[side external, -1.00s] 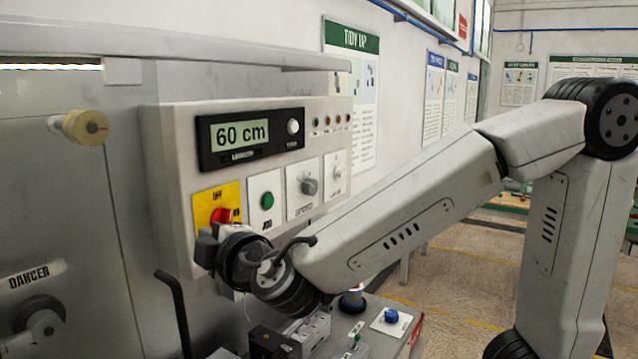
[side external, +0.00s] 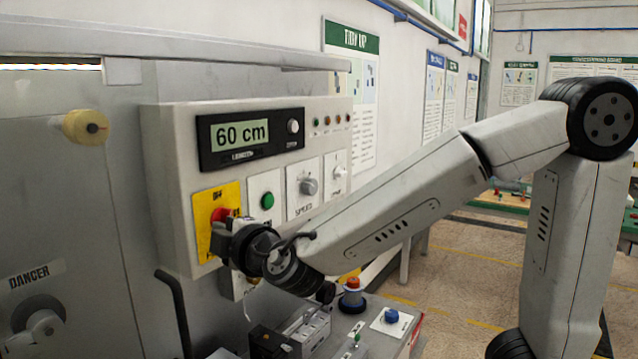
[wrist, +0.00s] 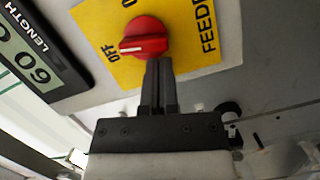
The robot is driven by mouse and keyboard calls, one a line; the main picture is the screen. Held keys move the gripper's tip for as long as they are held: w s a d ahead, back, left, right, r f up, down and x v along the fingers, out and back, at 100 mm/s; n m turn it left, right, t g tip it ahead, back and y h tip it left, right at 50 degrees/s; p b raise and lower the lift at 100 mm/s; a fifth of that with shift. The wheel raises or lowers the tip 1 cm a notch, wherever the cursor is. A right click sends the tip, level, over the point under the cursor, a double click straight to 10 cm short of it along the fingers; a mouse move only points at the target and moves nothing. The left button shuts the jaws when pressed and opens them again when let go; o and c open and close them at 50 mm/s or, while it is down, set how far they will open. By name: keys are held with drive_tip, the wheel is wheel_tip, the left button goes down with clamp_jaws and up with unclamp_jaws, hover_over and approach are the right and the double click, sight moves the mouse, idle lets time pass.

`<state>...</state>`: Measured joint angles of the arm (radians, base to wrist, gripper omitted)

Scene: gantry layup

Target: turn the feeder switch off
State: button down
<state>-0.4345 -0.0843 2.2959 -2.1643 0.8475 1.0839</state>
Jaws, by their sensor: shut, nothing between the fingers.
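The feeder switch is a red rotary knob (wrist: 145,36) on a yellow plate (wrist: 190,45) lettered FEEDER, with OFF marked beside it. In the wrist view the knob's white pointer line faces the OFF mark. In the side view the knob (side external: 219,215) is partly covered by my gripper. My gripper (wrist: 159,64) is shut and empty, its fingertips right at the knob's lower edge in the wrist view. I cannot tell whether they touch the knob. In the side view the fingertips are hard to make out against the plate.
The control box carries a 60 cm display (side external: 240,133), a green button (side external: 267,200) and a speed dial (side external: 309,186) close to the yellow plate. A black bent handle (side external: 174,300) stands below left. A bench with a blue button (side external: 391,316) lies below my arm.

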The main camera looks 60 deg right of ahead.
drive_tip(key=shift+d+f+n, duration=0.4)
drive_tip(key=shift+d+n, duration=0.15)
drive_tip(key=shift+n, duration=0.15)
drive_tip(key=shift+a, duration=0.1)
drive_tip(key=a, duration=0.4)
drive_tip(key=shift+s+a+r, duration=0.1)
drive_tip(key=shift+a, duration=0.15)
drive_tip(key=v, duration=0.9)
drive_tip(key=shift+s+f, duration=0.25)
drive_tip(key=shift+s, duration=0.2)
